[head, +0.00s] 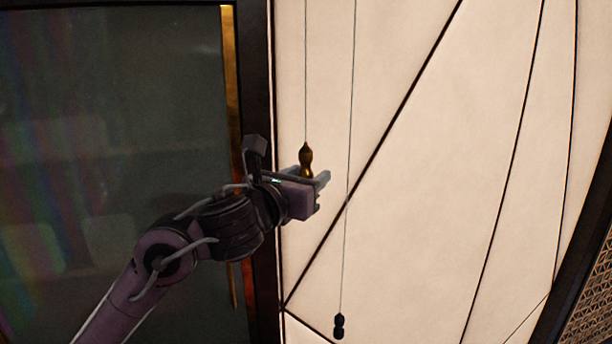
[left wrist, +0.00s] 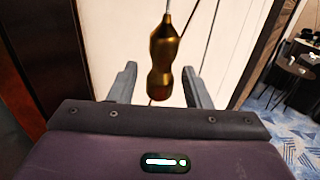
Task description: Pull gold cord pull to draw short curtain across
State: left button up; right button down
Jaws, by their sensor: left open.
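The gold cord pull (head: 306,157) hangs upright on a thin cord in front of the cream wall panel. It also shows large in the left wrist view (left wrist: 163,55), between the two fingers as seen there. My left gripper (head: 318,180) is open at the pull, its fingers to either side of the lower part; I cannot tell whether they touch it. The fingers also show in the left wrist view (left wrist: 160,85). The lower end of the pull is partly hidden by the gripper in the head view. I see no right gripper. The curtain cannot be clearly made out.
A black cord pull (head: 339,326) hangs lower to the right on its own cord. A dark glassy screen (head: 110,130) with a black frame (head: 262,90) stands at the left. The left wrist view shows a dark table (left wrist: 294,68) on blue patterned carpet at right.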

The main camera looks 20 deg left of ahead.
pick_arm(q)
jog(key=shift+w, duration=0.1)
grip_shut()
jog(key=shift+f, duration=0.1)
